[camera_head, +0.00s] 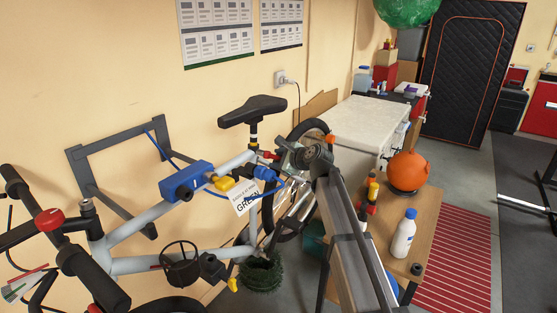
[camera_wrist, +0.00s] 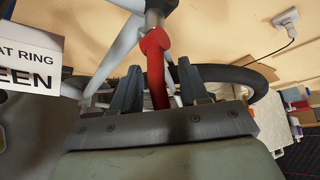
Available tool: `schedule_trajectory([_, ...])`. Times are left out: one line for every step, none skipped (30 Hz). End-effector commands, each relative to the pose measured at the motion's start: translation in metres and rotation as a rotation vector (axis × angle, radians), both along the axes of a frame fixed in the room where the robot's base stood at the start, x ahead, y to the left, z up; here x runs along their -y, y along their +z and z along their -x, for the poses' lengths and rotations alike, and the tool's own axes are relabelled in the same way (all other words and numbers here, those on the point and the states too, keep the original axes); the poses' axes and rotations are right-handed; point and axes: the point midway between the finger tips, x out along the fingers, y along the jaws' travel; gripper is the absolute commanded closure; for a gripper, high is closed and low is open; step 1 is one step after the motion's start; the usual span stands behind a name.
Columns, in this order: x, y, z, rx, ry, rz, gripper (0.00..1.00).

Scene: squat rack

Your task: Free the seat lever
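The red seat lever (camera_wrist: 157,72) hangs below the seat clamp in the wrist view. It also shows as a small red piece (camera_head: 270,154) under the black saddle (camera_head: 252,110) in the head view. My gripper (camera_wrist: 160,68) is open, with one dark finger on each side of the lever. A gap shows between the lever and each finger, so it does not look pinched. In the head view my gripper (camera_head: 282,157) is beside the seat post, its fingers too small to read. The grey bike frame (camera_head: 150,215) stands by the wall.
A blue clamp (camera_head: 186,181) holds the top tube. The rear wheel (camera_head: 309,128) is behind my gripper. A wooden bench (camera_head: 425,225) with a white bottle (camera_head: 404,234) stands right.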

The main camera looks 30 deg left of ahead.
Motion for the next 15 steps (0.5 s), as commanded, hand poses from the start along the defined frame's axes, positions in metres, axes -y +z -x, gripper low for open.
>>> schedule_trajectory([0.0, 0.0, 0.0, 0.0, 0.0, 0.0, 0.56])
schedule_trajectory([0.0, 0.0, 0.0, 0.0, 0.0, 0.0, 0.56])
schedule_trajectory([0.0, 0.0, 0.0, 0.0, 0.0, 0.0, 0.56])
schedule_trajectory([0.0, 0.0, 0.0, 0.0, 0.0, 0.0, 0.56])
schedule_trajectory([0.001, 0.0, 0.0, 0.0, 0.0, 0.0, 0.56])
schedule_trajectory([0.002, 0.001, 0.001, 0.0, 0.0, 0.0, 0.56])
schedule_trajectory([0.003, 0.002, 0.001, 0.0, 0.0, 0.0, 0.56])
schedule_trajectory([0.005, 0.002, 0.002, 0.0, -0.001, -0.001, 0.56])
schedule_trajectory([0.009, 0.004, 0.003, 0.0, -0.001, -0.001, 0.56])
schedule_trajectory([0.012, 0.005, 0.004, 0.0, -0.001, -0.001, 0.56])
schedule_trajectory([0.015, 0.007, 0.006, 0.0, -0.001, -0.001, 0.56])
schedule_trajectory([0.021, 0.009, 0.008, 0.0, -0.001, -0.001, 0.56])
schedule_trajectory([0.025, 0.011, 0.009, 0.0, -0.001, -0.001, 0.56])
schedule_trajectory([0.03, 0.013, 0.011, 0.001, -0.001, -0.001, 0.56])
schedule_trajectory([0.037, 0.016, 0.013, 0.001, -0.002, 0.0, 0.56])
